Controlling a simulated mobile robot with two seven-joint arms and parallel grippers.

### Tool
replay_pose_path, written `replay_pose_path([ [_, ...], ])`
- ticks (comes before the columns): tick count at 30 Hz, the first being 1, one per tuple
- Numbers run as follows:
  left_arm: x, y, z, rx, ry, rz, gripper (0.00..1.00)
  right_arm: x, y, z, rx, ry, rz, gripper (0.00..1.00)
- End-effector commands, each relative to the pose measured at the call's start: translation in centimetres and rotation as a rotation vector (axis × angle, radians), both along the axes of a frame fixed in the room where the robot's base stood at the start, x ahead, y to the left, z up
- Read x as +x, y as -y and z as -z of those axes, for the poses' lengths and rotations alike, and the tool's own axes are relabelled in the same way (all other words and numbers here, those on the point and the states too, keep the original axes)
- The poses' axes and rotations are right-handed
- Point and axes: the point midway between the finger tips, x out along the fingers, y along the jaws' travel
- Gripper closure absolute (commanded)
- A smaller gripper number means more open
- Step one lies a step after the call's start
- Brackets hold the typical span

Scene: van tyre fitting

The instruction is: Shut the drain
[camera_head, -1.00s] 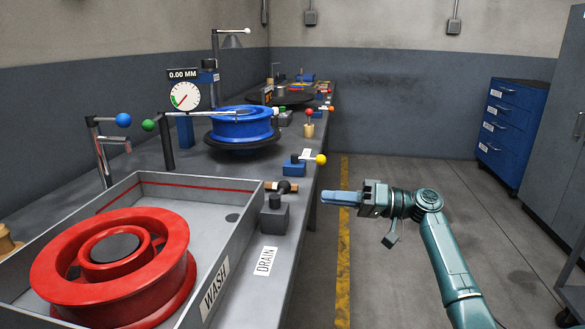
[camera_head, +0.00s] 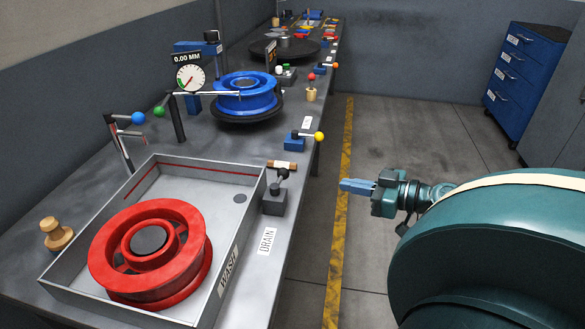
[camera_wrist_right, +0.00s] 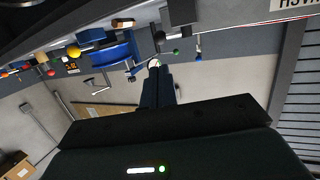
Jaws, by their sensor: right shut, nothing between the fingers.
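The drain valve (camera_head: 274,201) is a dark grey block on the bench's front edge, beside the DRAIN label (camera_head: 267,241). Its short lever with a black knob (camera_head: 283,173) points up and slightly right. The dark round drain hole (camera_head: 240,198) is in the floor of the WASH tray (camera_head: 228,270). My right gripper (camera_head: 343,185) is shut and empty, in the air over the aisle to the right of the valve, apart from it. Its closed fingers also show in the right wrist view (camera_wrist_right: 158,85). My left gripper is out of view.
A red wheel rim (camera_head: 150,250) lies in the tray. A blue lever valve with a yellow knob (camera_head: 319,136), a blue rim (camera_head: 246,92) and a dial gauge (camera_head: 190,77) stand farther along the bench. The aisle floor is clear.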

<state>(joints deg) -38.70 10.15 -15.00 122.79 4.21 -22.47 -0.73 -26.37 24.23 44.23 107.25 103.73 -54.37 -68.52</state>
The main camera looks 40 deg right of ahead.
Motion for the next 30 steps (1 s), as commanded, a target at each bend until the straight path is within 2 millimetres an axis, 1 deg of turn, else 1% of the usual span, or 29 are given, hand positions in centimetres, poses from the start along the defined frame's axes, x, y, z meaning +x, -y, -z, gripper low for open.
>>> replay_pose_path([
  [5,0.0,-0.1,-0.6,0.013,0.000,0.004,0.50,2.8,-1.0,0.3,0.003,0.002,-0.003,1.00],
  [12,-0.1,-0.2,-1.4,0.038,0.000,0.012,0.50,7.7,-2.8,1.3,0.004,0.002,-0.001,1.00],
  [18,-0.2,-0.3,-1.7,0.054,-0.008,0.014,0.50,10.7,-4.0,2.0,0.003,0.000,-0.003,1.00],
  [21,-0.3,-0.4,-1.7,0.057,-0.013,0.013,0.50,11.7,-4.4,2.3,0.005,0.000,-0.001,1.00],
  [24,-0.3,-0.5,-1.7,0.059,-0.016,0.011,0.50,12.2,-4.6,2.5,0.004,0.000,-0.002,1.00],
  [30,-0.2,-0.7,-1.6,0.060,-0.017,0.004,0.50,12.4,-4.7,2.7,0.003,-0.001,-0.002,1.00],
])
